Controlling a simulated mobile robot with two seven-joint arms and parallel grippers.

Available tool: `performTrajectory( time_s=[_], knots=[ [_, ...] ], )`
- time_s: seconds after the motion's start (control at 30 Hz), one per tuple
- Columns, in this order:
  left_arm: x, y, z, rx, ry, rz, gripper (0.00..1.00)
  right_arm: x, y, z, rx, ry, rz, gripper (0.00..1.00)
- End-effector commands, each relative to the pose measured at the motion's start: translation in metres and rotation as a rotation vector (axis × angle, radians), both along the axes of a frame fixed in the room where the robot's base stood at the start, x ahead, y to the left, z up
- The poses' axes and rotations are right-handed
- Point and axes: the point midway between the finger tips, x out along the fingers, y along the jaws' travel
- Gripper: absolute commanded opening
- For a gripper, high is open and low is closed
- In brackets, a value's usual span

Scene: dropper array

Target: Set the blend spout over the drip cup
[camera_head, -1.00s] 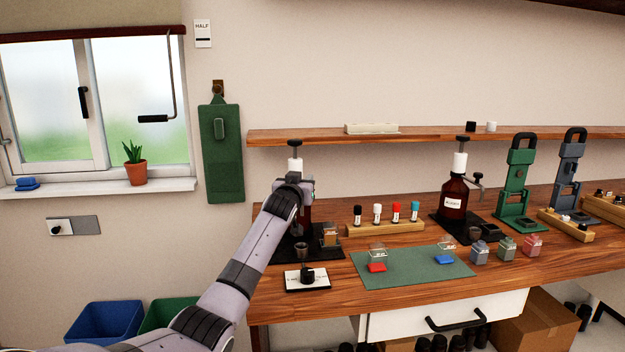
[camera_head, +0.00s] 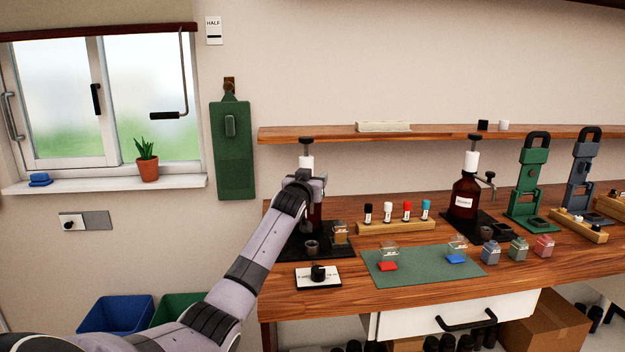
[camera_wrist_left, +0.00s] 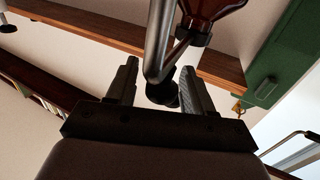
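My left gripper (camera_head: 312,182) is at the left brown bottle (camera_head: 316,212), which is mostly hidden behind my arm in the head view. The bottle's white collar (camera_head: 306,162) and dark pump top show above my wrist. In the left wrist view my left gripper (camera_wrist_left: 158,88) is open. Its fingers stand on either side of a grey metal spout tube (camera_wrist_left: 160,40) with a dark rounded end (camera_wrist_left: 163,94). A gap shows on the left side; contact on the right is unclear. A small dark cup (camera_head: 311,248) stands on the black mat below. My right gripper is out of view.
A second brown bottle (camera_head: 464,197) with a side spout stands to the right. A wooden rack (camera_head: 395,224) of several vials, a green mat (camera_head: 418,271) and a white plate with a dark knob (camera_head: 318,274) are nearby. A shelf (camera_head: 390,132) runs along the wall behind.

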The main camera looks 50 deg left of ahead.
Motion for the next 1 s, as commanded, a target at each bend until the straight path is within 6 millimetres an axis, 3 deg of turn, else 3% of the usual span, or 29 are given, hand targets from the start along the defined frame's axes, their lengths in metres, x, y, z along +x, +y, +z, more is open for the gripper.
performTrajectory(
  time_s=[0.37,1.0],
  knots=[
    [-0.008,-0.006,-0.003,-0.001,0.002,-0.001,0.52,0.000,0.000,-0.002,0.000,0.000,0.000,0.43],
    [-0.057,-0.037,-0.002,-0.002,0.001,0.000,0.52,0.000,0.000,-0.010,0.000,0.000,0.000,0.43]
  ],
)
